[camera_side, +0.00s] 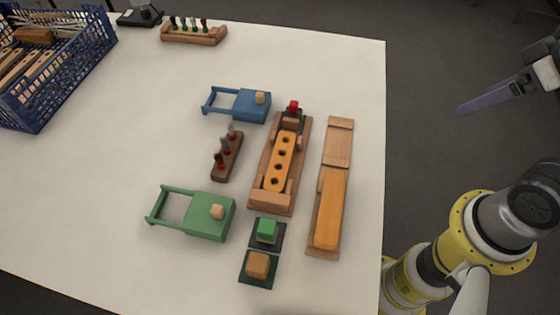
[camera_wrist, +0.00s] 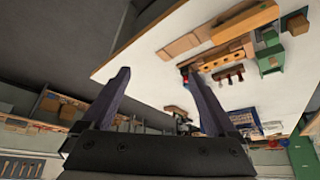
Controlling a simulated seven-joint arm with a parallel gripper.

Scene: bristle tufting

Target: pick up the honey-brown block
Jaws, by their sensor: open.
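The honey-brown block (camera_side: 258,265) is a small wooden cube on a dark green pad near the front of the table in the side view. In the wrist view it appears to be the small block (camera_wrist: 298,25) at the upper right. My gripper (camera_side: 464,108) is at the right in the side view, off the table's right edge and far from the block. Its purple fingers are spread apart and empty in the wrist view (camera_wrist: 156,76).
A green block (camera_side: 267,230) sits on the neighbouring dark pad. A green clamp frame (camera_side: 207,228), a holed bar in a wooden holder (camera_side: 279,162) and a long golden-brown block (camera_side: 330,210) are nearby. A blue crate (camera_side: 90,60) stands far left. The table's left middle is clear.

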